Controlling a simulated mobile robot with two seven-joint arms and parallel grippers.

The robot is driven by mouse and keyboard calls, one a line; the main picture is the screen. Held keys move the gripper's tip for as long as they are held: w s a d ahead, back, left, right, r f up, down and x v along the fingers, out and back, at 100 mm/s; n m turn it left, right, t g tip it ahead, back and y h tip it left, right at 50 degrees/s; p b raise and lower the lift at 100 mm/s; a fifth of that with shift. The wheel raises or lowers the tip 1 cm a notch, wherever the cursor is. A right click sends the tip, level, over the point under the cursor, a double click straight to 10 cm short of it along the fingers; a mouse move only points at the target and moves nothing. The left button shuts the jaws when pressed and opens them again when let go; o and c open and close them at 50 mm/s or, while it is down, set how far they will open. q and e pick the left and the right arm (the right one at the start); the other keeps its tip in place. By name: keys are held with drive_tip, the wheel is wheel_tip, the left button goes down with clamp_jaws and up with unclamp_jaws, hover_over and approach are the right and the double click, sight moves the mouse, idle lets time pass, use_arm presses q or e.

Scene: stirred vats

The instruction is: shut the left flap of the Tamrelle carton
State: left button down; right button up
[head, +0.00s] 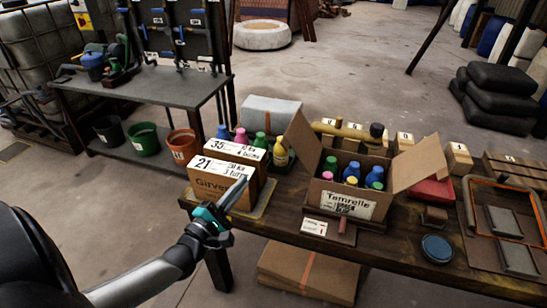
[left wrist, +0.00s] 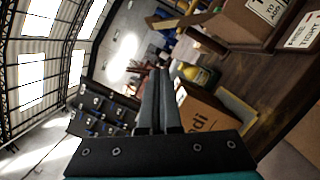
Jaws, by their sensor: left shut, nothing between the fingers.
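The Tamrelle carton (head: 313,199) stands open on the wooden table, with several coloured-capped bottles inside. Its left flap (head: 301,137) stands up, leaning outward to the left. Its right flap (head: 419,165) spreads out to the right. My left gripper (head: 240,190) is shut and empty, in front of a white-topped carton to the left of the Tamrelle carton, apart from the flap. In the left wrist view the shut fingers (left wrist: 160,98) point away, and what looks like the Tamrelle carton (left wrist: 238,25) is at the upper right. My right gripper is not in view.
The white-topped carton (head: 208,184) and several bottles (head: 281,154) stand left of the Tamrelle carton. A red box (head: 433,192), a blue round lid (head: 437,249) and an orange-rimmed tray (head: 520,239) lie to the right. Flat cardboard (head: 305,275) lies below the table.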

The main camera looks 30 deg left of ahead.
use_arm(q)
drive_tip(key=w+d+r, duration=0.2)
drive_tip(key=w+r, duration=0.2)
drive_tip(key=w, duration=0.7)
drive_tip(key=shift+d+r+p, duration=0.2)
drive_tip(key=shift+d+p, duration=0.15)
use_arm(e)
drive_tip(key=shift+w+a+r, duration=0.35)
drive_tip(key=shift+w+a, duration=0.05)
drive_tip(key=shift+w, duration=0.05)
